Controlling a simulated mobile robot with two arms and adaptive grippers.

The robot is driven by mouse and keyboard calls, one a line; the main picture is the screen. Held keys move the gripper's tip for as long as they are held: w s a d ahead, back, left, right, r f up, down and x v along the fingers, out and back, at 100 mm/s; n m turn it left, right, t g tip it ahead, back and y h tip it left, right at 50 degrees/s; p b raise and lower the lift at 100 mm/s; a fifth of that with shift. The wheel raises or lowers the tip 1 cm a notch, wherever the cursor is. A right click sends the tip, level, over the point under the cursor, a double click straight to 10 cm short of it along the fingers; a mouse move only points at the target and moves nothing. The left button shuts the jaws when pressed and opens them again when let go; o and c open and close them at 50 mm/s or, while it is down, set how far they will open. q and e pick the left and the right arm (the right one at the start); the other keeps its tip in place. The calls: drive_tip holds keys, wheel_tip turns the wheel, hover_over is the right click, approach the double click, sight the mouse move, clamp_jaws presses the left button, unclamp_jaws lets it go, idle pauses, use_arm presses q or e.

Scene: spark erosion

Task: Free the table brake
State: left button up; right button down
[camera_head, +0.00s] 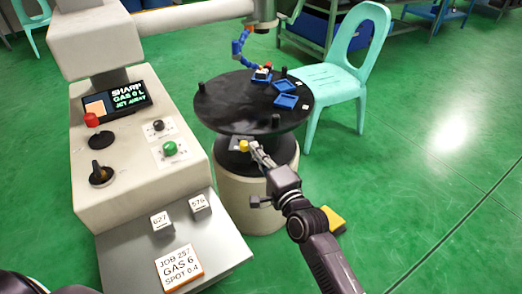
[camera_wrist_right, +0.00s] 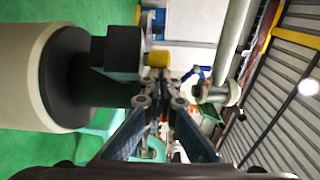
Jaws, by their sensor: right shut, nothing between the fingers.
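The round black table (camera_head: 222,112) sits on a pale pedestal (camera_head: 240,205) with a dark collar. Under its near edge is a dark block with a yellow knob (camera_head: 243,145), probably the brake. In the right wrist view the yellow knob (camera_wrist_right: 157,59) juts from the side of the dark block (camera_wrist_right: 117,52). My right gripper (camera_head: 256,150) is shut and empty, its fingertips just right of the knob in the head view. In the wrist view the fingertips (camera_wrist_right: 157,92) are close to the knob; I cannot tell whether they touch. My left gripper is not in view.
Blue trays (camera_head: 284,101) and short black posts stand on the table. A control console (camera_head: 135,150) with knobs and a screen is at left. A turquoise chair (camera_head: 345,75) stands behind right. A yellow object (camera_head: 334,220) lies on the floor beside my right arm. Green floor at right is clear.

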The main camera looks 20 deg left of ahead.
sight(244, 149)
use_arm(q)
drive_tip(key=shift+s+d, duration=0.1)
use_arm(e)
drive_tip(key=shift+s+a+f, duration=0.1)
drive_tip(key=shift+s+a, duration=0.6)
drive_tip(key=shift+a, duration=0.05)
drive_tip(key=shift+v, duration=1.15)
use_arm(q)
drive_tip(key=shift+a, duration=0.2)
use_arm(e)
drive_tip(key=w+d+v, duration=0.1)
drive_tip(key=v, duration=0.8)
drive_tip(key=shift+d, duration=0.5)
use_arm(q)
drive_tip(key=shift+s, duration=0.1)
